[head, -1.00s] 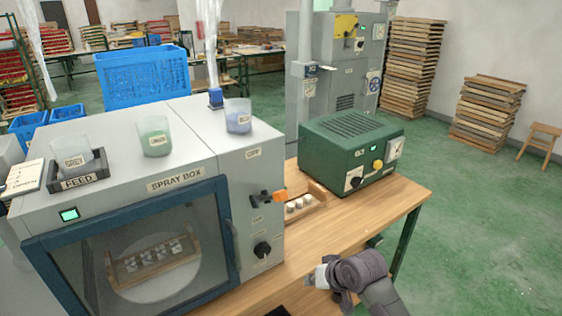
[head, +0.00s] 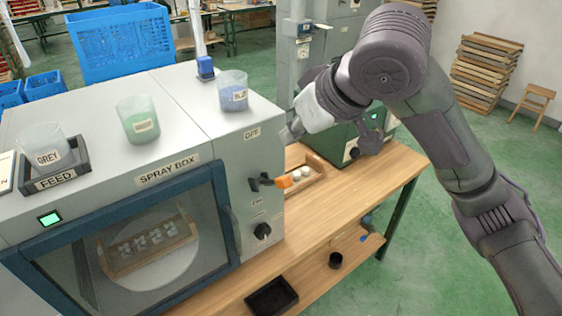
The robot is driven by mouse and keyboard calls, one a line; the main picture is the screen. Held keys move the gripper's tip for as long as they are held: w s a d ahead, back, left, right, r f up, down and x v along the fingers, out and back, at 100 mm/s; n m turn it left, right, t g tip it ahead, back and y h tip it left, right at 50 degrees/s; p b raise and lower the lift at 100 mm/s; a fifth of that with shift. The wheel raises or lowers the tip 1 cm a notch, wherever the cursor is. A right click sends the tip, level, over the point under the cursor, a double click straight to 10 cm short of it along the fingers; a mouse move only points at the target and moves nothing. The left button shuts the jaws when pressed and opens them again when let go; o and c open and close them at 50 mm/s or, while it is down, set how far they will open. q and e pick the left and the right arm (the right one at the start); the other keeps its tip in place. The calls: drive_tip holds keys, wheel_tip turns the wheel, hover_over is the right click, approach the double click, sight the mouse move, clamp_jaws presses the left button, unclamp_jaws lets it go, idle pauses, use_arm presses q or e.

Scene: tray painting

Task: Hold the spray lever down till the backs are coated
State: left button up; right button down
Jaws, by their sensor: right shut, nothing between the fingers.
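The spray box (head: 222,165) stands at the left with a dark lever tipped in orange, the spray lever (head: 284,182), on its right panel. The lever points about level to the right, below the "OFF" label. My right gripper (head: 289,136) is shut and empty, above the lever and apart from it. Behind the window, a wooden tray (head: 112,268) holds several pale pieces (head: 150,239) on a round plate; their coating is hard to judge through the glass. The grey cup (head: 45,148) sits in the feed holder (head: 58,178). My left gripper is out of view.
A green cup (head: 138,120) and a blue cup (head: 233,92) stand on the box top. A small wooden tray (head: 318,172) with white pieces lies on the bench (head: 345,200) right of the lever. My right arm partly hides the green unit (head: 342,138) behind it.

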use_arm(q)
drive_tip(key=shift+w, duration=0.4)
use_arm(e)
drive_tip(key=shift+d+r, duration=0.6)
drive_tip(key=shift+r, duration=0.15)
drive_tip(key=shift+s+a, duration=0.1)
drive_tip(key=p, duration=0.3)
hover_over(285, 177)
drive_tip(key=w+a, duration=0.2)
drive_tip(key=f, duration=0.8)
drive_tip(key=shift+w+d, duration=0.2)
drive_tip(key=shift+s+d+f+p, duration=0.25)
drive_tip(key=shift+s+f, duration=0.1)
drive_tip(key=shift+f, duration=0.2)
drive_tip(key=shift+s+d+f+p, duration=0.15)
drive_tip(key=shift+s+d+f, duration=0.15)
drive_tip(key=shift+f, duration=0.2)
drive_tip(key=shift+s+d+f, duration=0.3)
drive_tip(key=shift+s+f, duration=0.15)
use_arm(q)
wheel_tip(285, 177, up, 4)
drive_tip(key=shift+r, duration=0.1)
